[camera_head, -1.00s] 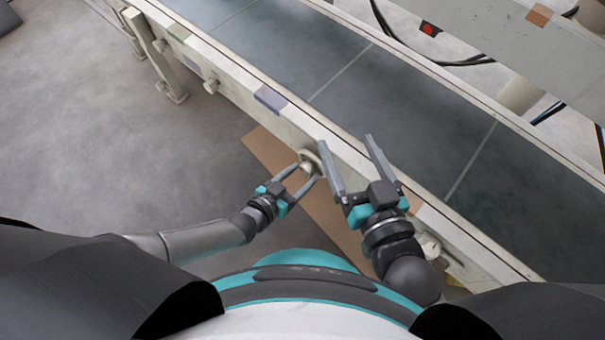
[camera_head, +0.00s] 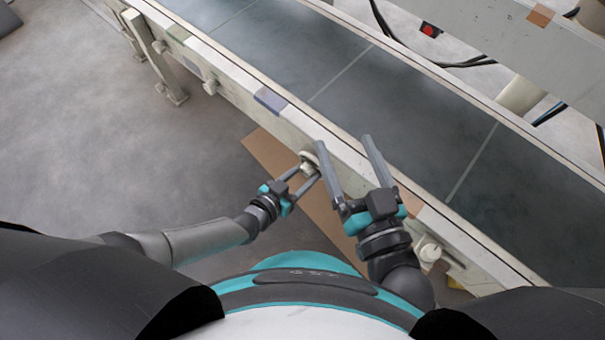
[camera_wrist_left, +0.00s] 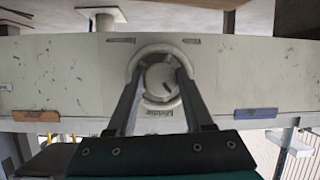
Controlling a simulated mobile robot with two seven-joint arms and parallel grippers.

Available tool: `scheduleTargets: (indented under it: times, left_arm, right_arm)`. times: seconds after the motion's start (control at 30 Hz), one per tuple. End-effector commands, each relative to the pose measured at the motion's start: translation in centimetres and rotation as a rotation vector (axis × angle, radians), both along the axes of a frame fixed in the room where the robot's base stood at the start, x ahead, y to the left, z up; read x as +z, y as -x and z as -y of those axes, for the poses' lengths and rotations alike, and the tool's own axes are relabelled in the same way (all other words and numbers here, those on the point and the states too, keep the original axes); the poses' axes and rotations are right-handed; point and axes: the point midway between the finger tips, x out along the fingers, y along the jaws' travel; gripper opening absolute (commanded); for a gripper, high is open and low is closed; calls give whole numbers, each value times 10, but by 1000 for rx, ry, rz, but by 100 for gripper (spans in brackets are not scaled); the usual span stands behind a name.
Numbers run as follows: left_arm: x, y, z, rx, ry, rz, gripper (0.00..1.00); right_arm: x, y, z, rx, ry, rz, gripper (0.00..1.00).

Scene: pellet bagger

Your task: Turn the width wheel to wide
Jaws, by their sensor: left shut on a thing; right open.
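The width wheel (camera_head: 309,157) is a pale round knob on the near side of the conveyor frame. In the left wrist view the wheel (camera_wrist_left: 160,78) sits inside a pale ring, with a small dark mark on its face. My right gripper (camera_head: 344,140) is open and empty, to the right of the wheel, over the conveyor edge.
The dark conveyor belt (camera_head: 400,110) lies beyond the rail. A brown board (camera_head: 268,152) is on the floor below. The floor at left is clear.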

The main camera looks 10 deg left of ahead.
Motion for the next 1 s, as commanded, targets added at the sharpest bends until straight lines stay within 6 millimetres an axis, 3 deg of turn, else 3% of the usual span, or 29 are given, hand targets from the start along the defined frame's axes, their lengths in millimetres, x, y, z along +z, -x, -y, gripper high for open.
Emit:
scheduleTargets:
  times: [0.03, 0.2, 0.57, 1.0]
  left_arm:
    - [0, 0, 0, 0, 1, -1, 19]
    - [0, 0, 0, 0, 1, -1, 0]
    - [0, 0, 0, -1, 38, -28, 0]
    - [0, -1, -2, -2, 256, -190, 0]
  right_arm:
    - [0, 0, 0, 0, 0, 0, 86]
    - [0, 0, 0, 0, 0, -1, 86]
    - [0, 0, 0, 0, 0, -1, 86]
    - [0, 0, 0, 0, 0, -1, 86]
